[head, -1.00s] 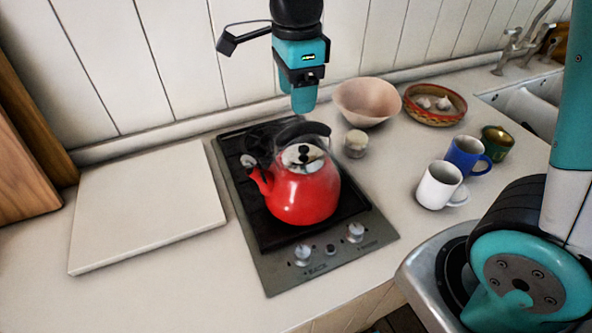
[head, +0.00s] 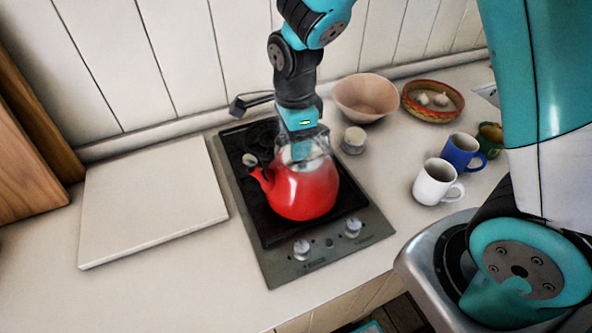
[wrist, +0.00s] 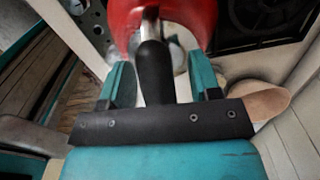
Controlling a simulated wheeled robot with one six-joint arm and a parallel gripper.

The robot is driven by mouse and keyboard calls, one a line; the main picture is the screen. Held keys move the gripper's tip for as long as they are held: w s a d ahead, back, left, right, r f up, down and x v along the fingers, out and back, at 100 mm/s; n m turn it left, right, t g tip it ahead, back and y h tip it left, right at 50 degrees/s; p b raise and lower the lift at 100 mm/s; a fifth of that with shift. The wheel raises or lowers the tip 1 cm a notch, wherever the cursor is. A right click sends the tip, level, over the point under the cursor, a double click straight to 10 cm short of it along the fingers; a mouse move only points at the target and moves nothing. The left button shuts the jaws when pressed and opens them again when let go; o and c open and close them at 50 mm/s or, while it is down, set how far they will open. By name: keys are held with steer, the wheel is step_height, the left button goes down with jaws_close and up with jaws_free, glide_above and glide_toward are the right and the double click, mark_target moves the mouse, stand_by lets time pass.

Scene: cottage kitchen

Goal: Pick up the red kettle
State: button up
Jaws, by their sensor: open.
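The red kettle (head: 303,193) stands on the dark hob (head: 262,225), its spout pointing left. My gripper (head: 302,148) is directly above the kettle's top in the head view and hides its lid and most of its handle. In the wrist view, the kettle's red body (wrist: 190,14) is at the top. Its black handle (wrist: 154,72) lies between the two teal fingers of my gripper (wrist: 162,78). The fingers are open, with a gap on each side of the handle.
A white board (head: 150,205) lies left of the hob. A small jar (head: 353,141), a pink bowl (head: 366,97), a patterned bowl (head: 433,102), a white mug (head: 435,183) and a blue mug (head: 461,153) stand to the right. The panelled wall is close behind.

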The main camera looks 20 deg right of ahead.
jaws_close()
steer(key=shift+w+r, duration=0.1)
stand_by(1.2)
